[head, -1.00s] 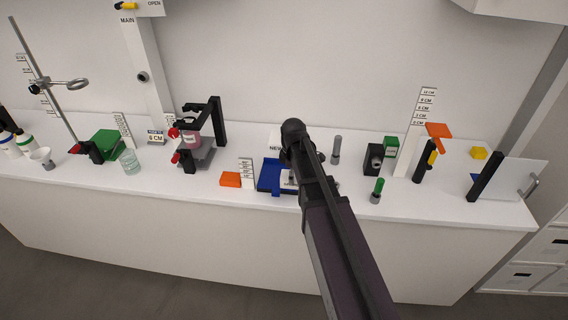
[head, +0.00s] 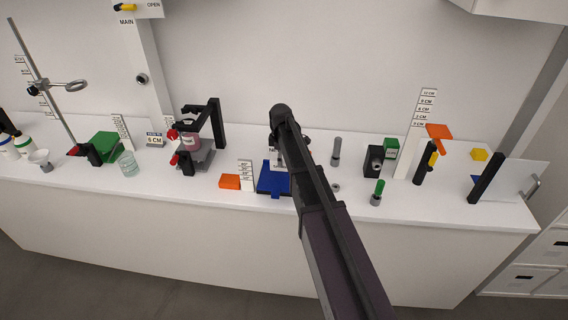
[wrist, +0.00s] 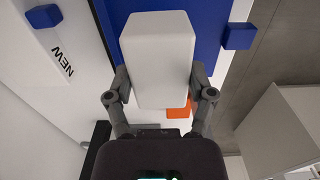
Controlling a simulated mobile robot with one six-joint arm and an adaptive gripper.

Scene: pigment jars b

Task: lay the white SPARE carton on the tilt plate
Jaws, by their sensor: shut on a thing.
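The white carton (wrist: 158,55) is between the two fingers of my gripper (wrist: 160,92) in the wrist view, and the gripper is shut on it. No lettering shows on the face I see. A blue plate (wrist: 208,22), which looks like the tilt plate, lies beyond the carton and is partly hidden by it. In the head view the blue plate (head: 272,180) is on the bench, with my gripper (head: 279,160) just behind its back edge. My arm covers the plate's right side. The carton is hard to make out there, and I cannot tell its height above the plate.
An orange block (head: 230,181) and a small scale card (head: 246,174) stand left of the plate. A black-framed stand (head: 217,125) is farther left. A grey post (head: 337,150) and a green-topped cylinder (head: 378,190) stand right of my arm.

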